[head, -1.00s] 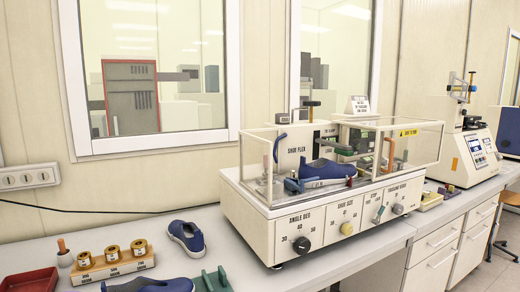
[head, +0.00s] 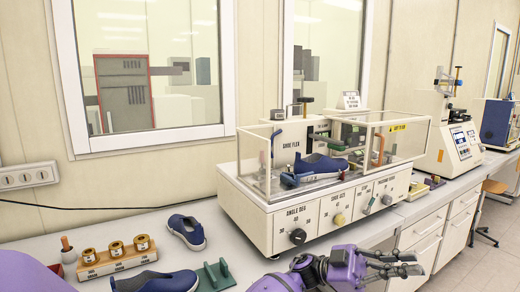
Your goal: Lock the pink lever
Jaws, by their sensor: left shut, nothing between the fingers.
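The shoe flex machine (head: 258,215) stands on the bench with a clear cover. A blue shoe (head: 318,166) lies inside it. An orange curved handle (head: 378,150) is at the right of the cover. My left gripper (head: 418,263) is purple and dark, low in front of the machine, apart from it. Its fingers point right, shut and empty. My right gripper is not in view.
A blue shoe (head: 187,232) and another blue shoe (head: 155,282) lie on the bench at left, near a wooden weight rack (head: 115,262) and a green stand (head: 214,277). A white tester (head: 455,148) stands at right. Open floor lies right of the bench.

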